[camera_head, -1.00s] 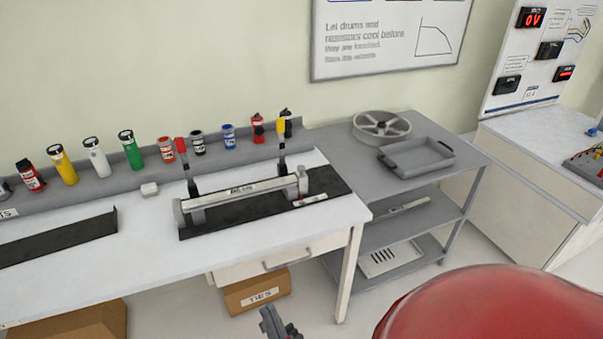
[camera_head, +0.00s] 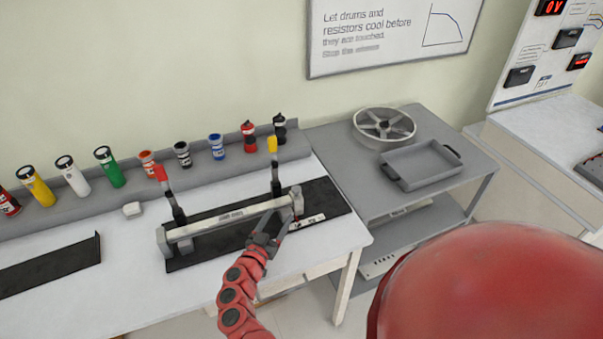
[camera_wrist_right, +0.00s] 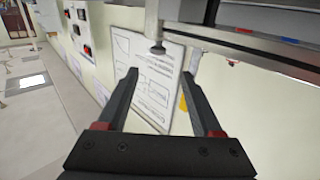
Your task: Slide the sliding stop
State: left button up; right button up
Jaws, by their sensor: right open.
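A long grey bar rig (camera_head: 225,215) lies on a black mat (camera_head: 335,200) on the white bench, with an upright block at each end. Which part is the sliding stop is not clear in the head view. In the right wrist view, a metal rail (camera_wrist_right: 245,50) crosses the top, and a small grey knob-like part (camera_wrist_right: 157,47) hangs near it, just beyond my fingertips. My right gripper (camera_head: 276,222) is in front of the rig's right end; it also shows in the wrist view (camera_wrist_right: 161,76), open with nothing between its fingers. My left gripper is out of view.
Posts with red (camera_head: 161,173) and yellow (camera_head: 272,145) tops stand behind the bar. Several coloured bottles line the grey back ledge (camera_head: 200,172). A grey cart (camera_head: 440,180) with a tray (camera_head: 420,165) and a wheel (camera_head: 384,125) stands right.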

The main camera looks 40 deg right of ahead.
aim_at(294, 192)
jog(key=p+x, duration=0.1)
jog(key=x, duration=0.9)
jog(key=shift+d+r+p, duration=0.1)
jog(key=shift+d+p, duration=0.15)
jog(key=shift+p, duration=0.15)
jog(key=x, duration=0.4)
jog(key=shift+w+d+b, duration=0.15)
jog(key=shift+d+b, duration=0.15)
jog(key=shift+b, duration=0.1)
jog(key=shift+w+d, duration=0.25)
jog(key=shift+d, duration=0.35)
grip_shut()
